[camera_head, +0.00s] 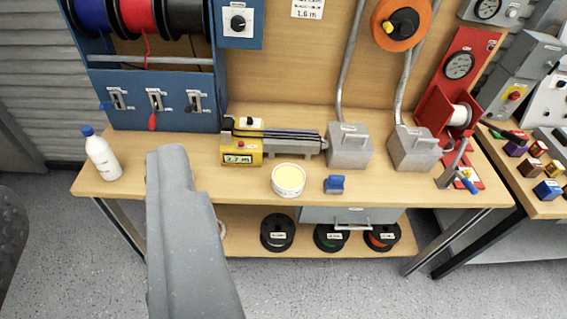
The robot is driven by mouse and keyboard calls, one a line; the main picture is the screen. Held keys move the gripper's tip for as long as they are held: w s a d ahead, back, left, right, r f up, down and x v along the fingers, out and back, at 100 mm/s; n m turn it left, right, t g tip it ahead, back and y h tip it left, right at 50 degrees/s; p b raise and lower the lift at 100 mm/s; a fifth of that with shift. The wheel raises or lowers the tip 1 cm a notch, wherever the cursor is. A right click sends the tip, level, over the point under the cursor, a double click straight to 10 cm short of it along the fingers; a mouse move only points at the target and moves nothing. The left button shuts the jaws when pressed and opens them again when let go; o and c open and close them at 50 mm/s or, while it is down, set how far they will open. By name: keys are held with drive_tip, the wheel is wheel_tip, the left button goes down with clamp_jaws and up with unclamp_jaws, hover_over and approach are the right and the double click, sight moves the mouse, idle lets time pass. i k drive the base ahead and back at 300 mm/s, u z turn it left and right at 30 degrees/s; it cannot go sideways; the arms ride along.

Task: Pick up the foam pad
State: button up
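A small blue block (335,184) lies near the front edge of the wooden workbench (240,190), right of a round white tub (289,181) with a pale yellow top. It looks most like the foam pad, but it is too small to be sure. A grey part of my arm, probably with my gripper (170,152) at its far end, rises from the bottom left and overlaps the bench's front edge. It is left of the tub and apart from the blue block. No separate fingertips show, so its opening cannot be told.
A white bottle (102,153) with a blue cap stands at the bench's left end. A yellow device (243,148) with a 2.7 m display and grey metal boxes (349,147) stand behind the tub. Several spools (277,232) sit on the lower shelf.

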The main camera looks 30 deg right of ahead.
sight(334, 185)
drive_tip(key=z, duration=0.1)
drive_tip(key=i, duration=1.15)
drive_tip(key=z, duration=0.65)
